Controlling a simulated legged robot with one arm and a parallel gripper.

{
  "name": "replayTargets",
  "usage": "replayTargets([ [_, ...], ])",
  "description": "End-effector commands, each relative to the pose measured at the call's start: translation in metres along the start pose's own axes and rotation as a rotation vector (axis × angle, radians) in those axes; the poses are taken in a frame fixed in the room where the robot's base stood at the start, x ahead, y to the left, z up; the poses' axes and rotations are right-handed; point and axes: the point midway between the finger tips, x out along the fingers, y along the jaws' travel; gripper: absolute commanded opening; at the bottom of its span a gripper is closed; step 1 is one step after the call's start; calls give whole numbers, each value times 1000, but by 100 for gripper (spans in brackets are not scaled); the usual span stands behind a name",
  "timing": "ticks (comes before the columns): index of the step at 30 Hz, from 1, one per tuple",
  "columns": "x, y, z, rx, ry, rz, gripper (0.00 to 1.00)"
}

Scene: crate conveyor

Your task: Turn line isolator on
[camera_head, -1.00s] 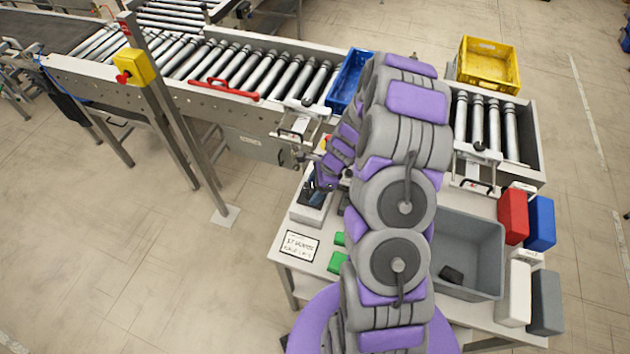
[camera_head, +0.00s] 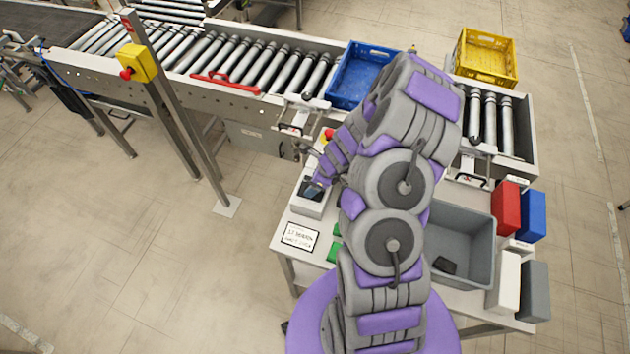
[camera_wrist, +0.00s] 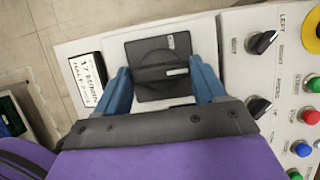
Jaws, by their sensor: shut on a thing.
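The line isolator (camera_wrist: 150,48) is a black square rotary switch with a raised bar handle, on a pale box in the wrist view. Small white labels sit on it, too small to read. My gripper (camera_wrist: 160,68) has its two blue fingers on either side of the switch and is shut on its handle. In the head view, my gripper (camera_head: 318,182) is over the pale isolator box (camera_head: 307,207) at the left of the bench. My wrist and arm partly hide the switch there.
A panel (camera_wrist: 285,110) with black selector knobs, coloured buttons and a yellow-ringed red button lies right of the isolator. A printed card (camera_head: 299,237) is in front. A grey bin (camera_head: 468,222), a blue crate (camera_head: 350,85) and a yellow crate (camera_head: 486,57) stand around my arm.

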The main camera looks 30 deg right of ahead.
Motion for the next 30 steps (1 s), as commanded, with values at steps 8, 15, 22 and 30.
replayTargets([
  [8,-1,-3,1,-1,-1,-6,71],
  [15,-1,-1,0,-1,-1,-4,94],
  [22,-1,0,0,-1,-2,-3,96],
  [30,-21,-1,0,-2,-2,-5,96],
])
